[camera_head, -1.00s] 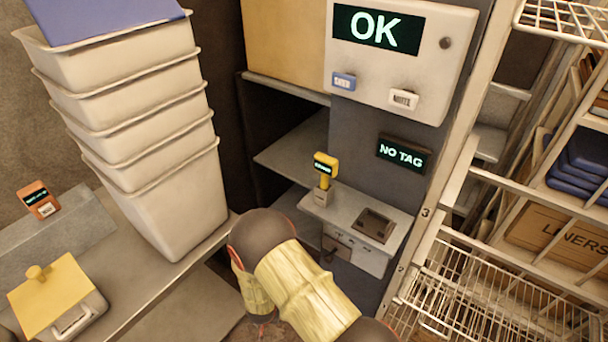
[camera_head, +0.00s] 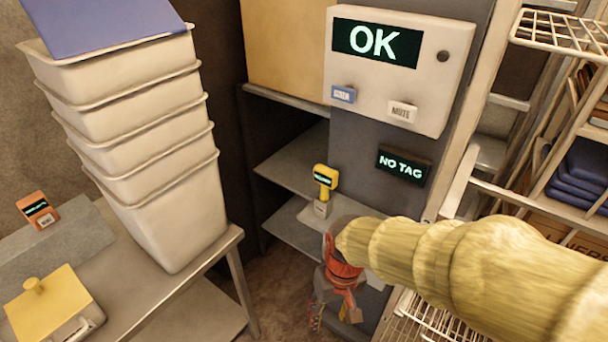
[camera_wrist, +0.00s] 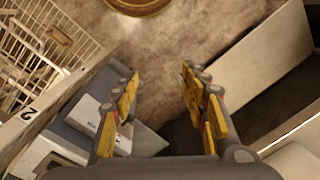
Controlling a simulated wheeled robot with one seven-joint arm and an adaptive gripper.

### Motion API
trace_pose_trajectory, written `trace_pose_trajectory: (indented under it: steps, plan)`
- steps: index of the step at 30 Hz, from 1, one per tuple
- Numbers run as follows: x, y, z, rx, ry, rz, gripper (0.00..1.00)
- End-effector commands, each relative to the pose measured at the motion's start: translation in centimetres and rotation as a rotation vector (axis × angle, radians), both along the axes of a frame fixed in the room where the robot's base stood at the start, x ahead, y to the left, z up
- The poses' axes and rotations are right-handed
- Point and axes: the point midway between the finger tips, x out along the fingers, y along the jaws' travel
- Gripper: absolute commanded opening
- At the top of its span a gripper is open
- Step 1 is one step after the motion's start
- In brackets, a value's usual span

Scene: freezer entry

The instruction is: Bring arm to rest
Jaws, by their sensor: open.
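My arm, in a quilted yellow sleeve, comes in from the right edge of the head view. My gripper (camera_head: 334,316) hangs below its red and grey wrist, pointing down in front of the grey post and shelf. In the wrist view my gripper (camera_wrist: 160,95) has its two yellow-padded fingers wide apart. Only bare floor (camera_wrist: 155,65) shows between them, and nothing is held. The arm covers much of the small ledge below the post in the head view.
A white panel reading OK (camera_head: 440,75) and a NO TAG sign (camera_head: 403,166) are on the post. A yellow handheld device (camera_head: 325,177) stands on the ledge. Stacked white tubs (camera_head: 165,210) are on the left table. Wire racks (camera_head: 560,25) stand right. Floor (camera_head: 275,285) is open between.

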Motion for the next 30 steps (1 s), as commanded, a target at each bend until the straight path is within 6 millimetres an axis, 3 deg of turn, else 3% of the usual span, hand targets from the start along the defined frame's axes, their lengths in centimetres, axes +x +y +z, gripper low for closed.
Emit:
trace_pose_trajectory:
  steps: [1, 9, 18, 23, 30]
  plan:
    - [-0.6, -1.4, 1.6, -0.004, -0.026, -0.009, 0.45]
    - [-3.2, -7.5, 8.0, -0.032, -0.200, -0.072, 0.45]
    - [-4.6, -11.6, 14.8, -0.016, -0.454, -0.201, 0.45]
    - [-5.0, -12.8, 16.6, -0.016, -0.519, -0.248, 0.45]
    - [-4.9, -13.3, 16.6, -0.020, -0.519, -0.265, 0.45]
